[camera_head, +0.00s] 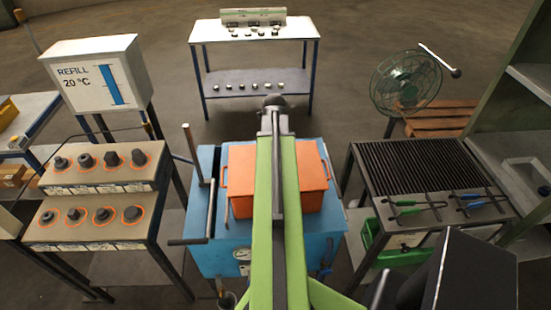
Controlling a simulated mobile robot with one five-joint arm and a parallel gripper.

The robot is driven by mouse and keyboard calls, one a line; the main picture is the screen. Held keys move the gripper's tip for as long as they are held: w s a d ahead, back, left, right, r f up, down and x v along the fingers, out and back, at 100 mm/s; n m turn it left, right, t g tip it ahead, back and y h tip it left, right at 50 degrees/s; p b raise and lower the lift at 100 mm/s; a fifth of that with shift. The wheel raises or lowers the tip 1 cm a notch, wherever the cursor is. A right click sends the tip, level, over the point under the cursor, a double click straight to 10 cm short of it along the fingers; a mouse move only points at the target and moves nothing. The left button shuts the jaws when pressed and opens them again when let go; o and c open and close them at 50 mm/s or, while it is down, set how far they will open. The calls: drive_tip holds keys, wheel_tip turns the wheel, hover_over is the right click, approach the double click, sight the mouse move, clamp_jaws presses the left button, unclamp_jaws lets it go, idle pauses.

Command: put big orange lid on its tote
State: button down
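A big orange box-shaped thing (310,170) with side handles sits on top of a blue tank (205,255) in the middle. My green arm covers its centre, so I cannot tell whether it is the lid, the tote, or both together. No separate orange lid shows. My gripper (275,103) is at the far end of the arm, a dark shape beyond the orange thing in the picture. Its fingers are not clear, and nothing orange shows at it.
A stepped stand with dark knobs (100,190) and a white refill tank (97,75) are at left. A grate table (420,165) with tongs, a green crate (372,243) and a fan (405,80) are at right. A white table (225,32) stands behind, with open floor around it.

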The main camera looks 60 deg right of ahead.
drive_tip(key=shift+f, duration=0.35)
idle(0.3)
drive_tip(key=c, duration=0.9)
unclamp_jaws()
drive_tip(key=shift+r, duration=0.1)
wheel_tip(320, 180, up, 17)
drive_tip(key=p, duration=1.7)
drive_tip(key=shift+r, duration=0.15)
